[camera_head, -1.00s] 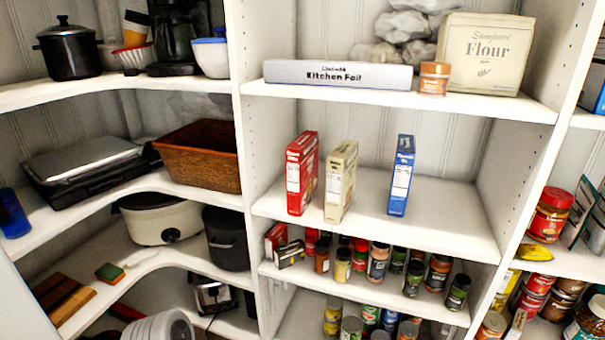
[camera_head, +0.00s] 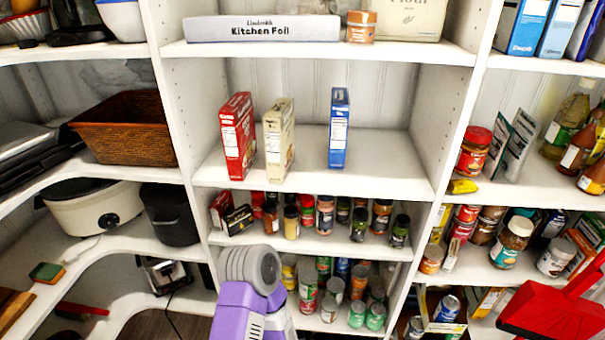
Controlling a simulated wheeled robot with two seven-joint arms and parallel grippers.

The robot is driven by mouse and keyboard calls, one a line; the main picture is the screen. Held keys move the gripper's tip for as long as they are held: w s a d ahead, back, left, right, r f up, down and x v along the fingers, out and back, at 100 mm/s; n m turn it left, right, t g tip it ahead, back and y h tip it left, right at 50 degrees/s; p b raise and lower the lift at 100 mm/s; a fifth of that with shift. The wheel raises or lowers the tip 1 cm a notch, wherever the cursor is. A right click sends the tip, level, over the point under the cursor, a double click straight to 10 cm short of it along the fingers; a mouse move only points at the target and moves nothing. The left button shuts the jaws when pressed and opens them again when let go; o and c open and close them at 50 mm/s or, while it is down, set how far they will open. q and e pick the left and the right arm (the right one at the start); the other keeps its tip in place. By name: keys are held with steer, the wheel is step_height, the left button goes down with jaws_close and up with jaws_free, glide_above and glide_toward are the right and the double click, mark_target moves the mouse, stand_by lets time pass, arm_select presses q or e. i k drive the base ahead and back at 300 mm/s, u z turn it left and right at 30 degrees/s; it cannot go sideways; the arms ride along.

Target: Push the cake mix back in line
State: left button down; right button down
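Three upright boxes stand on the middle shelf (camera_head: 350,178): a red box (camera_head: 238,138), a cream box (camera_head: 278,138) and a blue box (camera_head: 339,128). Their small print is too small to read, so I cannot tell which is the cake mix. The red and cream boxes stand close together near the shelf's front edge. The blue box stands apart to their right, its base a little farther back. A purple and grey arm part of mine rises at the bottom, below these boxes and apart from them. No gripper fingers show.
Spice jars (camera_head: 325,214) crowd the shelf below. A wicker basket (camera_head: 125,128) is at left. A red angular thing (camera_head: 555,312) is at lower right. The shelf right of the blue box is clear.

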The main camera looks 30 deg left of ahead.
mark_target(237, 122)
steer(key=z, duration=0.2)
steer(key=k, duration=0.4)
steer(key=u, duration=1)
steer(key=i, duration=0.5)
steer(key=z, duration=0.05)
